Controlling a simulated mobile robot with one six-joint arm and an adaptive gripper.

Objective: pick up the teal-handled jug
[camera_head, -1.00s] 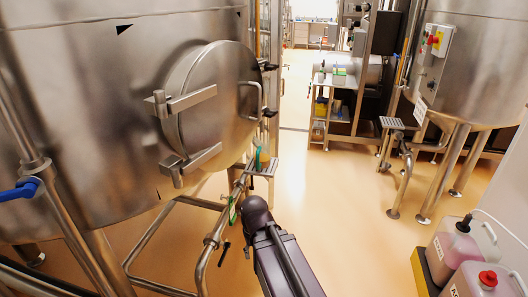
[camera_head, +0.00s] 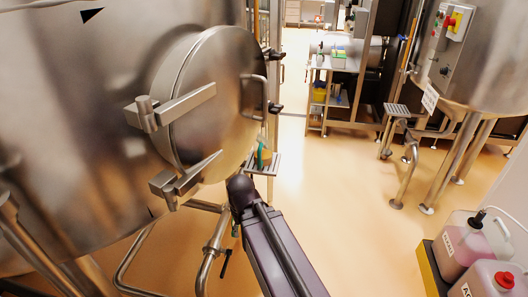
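A small teal and pale object (camera_head: 262,153) shows at the small metal step (camera_head: 266,165) beside the big steel tank's round door. It may be the teal-handled jug, but it is too small and partly hidden to be sure. My dark arm reaches up from the bottom middle, and its rounded end is just below and left of the step. My gripper does not show in this view.
The big steel tank (camera_head: 80,120) with its round door (camera_head: 215,100) fills the left. Steel pipes run below it. A second tank (camera_head: 490,65) stands at right. Pink canisters (camera_head: 470,243) are at lower right. Open floor (camera_head: 335,210) lies in the middle.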

